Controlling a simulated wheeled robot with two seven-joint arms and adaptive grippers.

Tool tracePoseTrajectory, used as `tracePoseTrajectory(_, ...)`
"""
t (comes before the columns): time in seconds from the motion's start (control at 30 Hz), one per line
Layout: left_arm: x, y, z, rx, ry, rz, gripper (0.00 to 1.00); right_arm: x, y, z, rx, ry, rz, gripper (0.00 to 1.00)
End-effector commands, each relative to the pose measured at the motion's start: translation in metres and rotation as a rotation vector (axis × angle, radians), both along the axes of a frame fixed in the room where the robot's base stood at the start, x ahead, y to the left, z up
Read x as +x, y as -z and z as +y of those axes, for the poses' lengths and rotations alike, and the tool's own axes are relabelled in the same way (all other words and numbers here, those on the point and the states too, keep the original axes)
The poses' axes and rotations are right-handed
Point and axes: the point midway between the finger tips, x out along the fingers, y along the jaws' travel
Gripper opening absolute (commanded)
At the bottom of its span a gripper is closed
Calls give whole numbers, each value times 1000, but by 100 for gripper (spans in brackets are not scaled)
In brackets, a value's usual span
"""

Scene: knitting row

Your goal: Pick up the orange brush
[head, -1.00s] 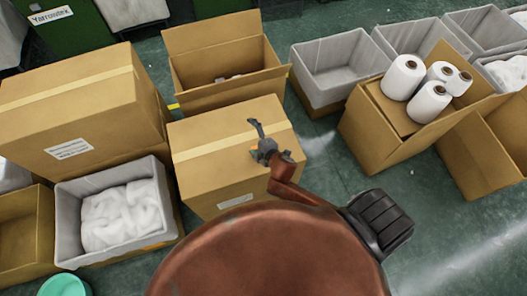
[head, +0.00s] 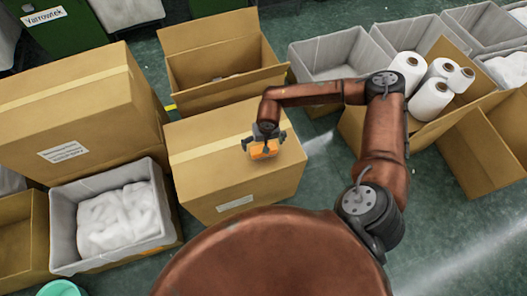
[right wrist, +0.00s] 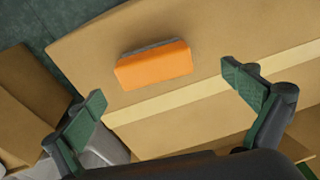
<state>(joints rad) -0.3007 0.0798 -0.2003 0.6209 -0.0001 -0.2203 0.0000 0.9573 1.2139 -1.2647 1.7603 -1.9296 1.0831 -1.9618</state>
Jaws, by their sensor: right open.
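The orange brush (head: 264,152) lies on top of the closed, taped cardboard box (head: 205,185) in the middle. In the right wrist view the brush (right wrist: 153,66) shows its orange back and a grey strip along its far edge. My right gripper (head: 265,142) is over the box, close to the brush in the head view. In the right wrist view its two fingers (right wrist: 170,105) are wide apart with nothing between them, and the brush lies beyond the fingertips. My left gripper is in neither view.
A taller taped box (head: 75,110) stands to the left. A grey bin (head: 62,215) with white cloth is in front of it. An open box (head: 180,85) stands behind. White yarn cones (head: 430,98) sit in an open box at the right. Green floor shows at the lower right.

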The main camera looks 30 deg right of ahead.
Motion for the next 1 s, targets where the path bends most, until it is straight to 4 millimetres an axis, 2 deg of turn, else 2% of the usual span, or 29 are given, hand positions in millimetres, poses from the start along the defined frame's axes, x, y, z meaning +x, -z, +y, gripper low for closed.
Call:
tracePoseTrajectory(0.03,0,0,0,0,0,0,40,2,0,-10,-28,-8,-1,100)
tracePoseTrajectory(0.13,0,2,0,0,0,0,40,4,7,-18,-52,-17,1,100)
tracePoseTrajectory(0.47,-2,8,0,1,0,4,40,8,37,-15,-47,-17,1,100)
tracePoseTrajectory(0.7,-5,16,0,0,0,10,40,12,72,-13,-45,-14,2,100)
tracePoseTrajectory(1.0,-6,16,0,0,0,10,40,13,76,-14,-45,-14,-1,98)
